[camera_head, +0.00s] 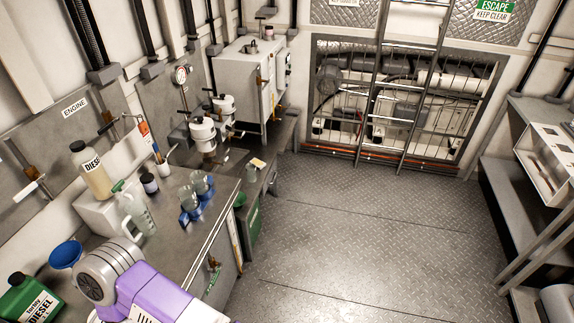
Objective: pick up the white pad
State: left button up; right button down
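I cannot make out a white pad for certain in the head view. A small flat pale item with an orange patch (258,163) lies on the far part of the bench, but it is too small to identify. A purple and grey link, which looks like part of my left arm, covers the near part of the bench at the bottom left and hides what is behind it. Neither gripper shows in the view.
The grey bench (222,232) on the left carries a tan diesel bottle (95,176), a clear jug (136,212), blue-based glass cups (190,203), a green diesel can (30,300) and a blue funnel (66,254). The metal floor (350,240) is clear. Shelving (545,155) stands right.

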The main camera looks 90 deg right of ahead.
aim_at(260, 164)
jog(key=z, duration=2.8)
jog(key=k, duration=0.2)
jog(key=z, duration=1.05)
jog(key=k, duration=1.15)
jog(key=z, duration=0.55)
jog(key=i, duration=1.65)
jog(key=u, duration=0.5)
jog(key=i, duration=2.05)
jog(key=u, duration=0.6)
jog(key=i, duration=1.95)
jog(key=u, duration=1.75)
jog(key=i, duration=1)
jog(key=u, duration=1.2)
